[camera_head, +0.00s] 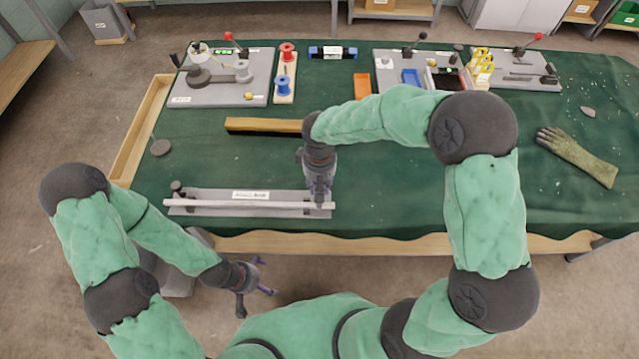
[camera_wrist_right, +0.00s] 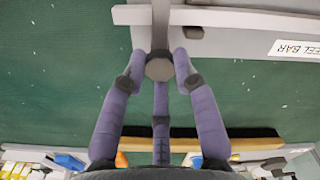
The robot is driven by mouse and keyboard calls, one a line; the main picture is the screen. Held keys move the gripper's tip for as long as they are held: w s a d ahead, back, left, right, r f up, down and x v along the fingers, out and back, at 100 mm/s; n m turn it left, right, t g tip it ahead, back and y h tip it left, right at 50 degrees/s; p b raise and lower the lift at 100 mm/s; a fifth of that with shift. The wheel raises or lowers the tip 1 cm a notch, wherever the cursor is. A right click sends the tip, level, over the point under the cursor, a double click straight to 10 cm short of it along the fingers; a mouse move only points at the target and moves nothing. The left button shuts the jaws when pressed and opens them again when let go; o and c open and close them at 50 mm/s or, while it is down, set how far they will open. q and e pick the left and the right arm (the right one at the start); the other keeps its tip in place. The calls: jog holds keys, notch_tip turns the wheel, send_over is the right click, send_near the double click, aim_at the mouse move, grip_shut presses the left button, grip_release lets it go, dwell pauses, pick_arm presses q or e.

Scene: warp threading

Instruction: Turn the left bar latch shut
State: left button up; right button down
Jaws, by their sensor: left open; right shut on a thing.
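A pale bar (camera_head: 235,204) lies along a grey base plate (camera_head: 215,194) near the table's front edge. The left bar latch (camera_head: 177,187) shows as a small dark knob at the plate's left end; its exact turn is too small to tell. My right gripper (camera_head: 319,197) is at the plate's right end, shut on the right bar latch. In the right wrist view its fingers close around the latch's round grey knob (camera_wrist_right: 160,68), and the latch arm (camera_wrist_right: 160,25) lies across the bar. My left gripper (camera_head: 257,277) is open and empty, in front of the table and below the bar.
Fixtures and spools (camera_head: 284,84) stand at the back. Green cloth around the plate's left end is mostly clear.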

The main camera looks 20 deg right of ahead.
jog(key=shift+f, duration=0.1)
jog(key=c, duration=1)
grip_release()
jog(key=shift+o, duration=0.2)
notch_tip(320, 180, up, 12)
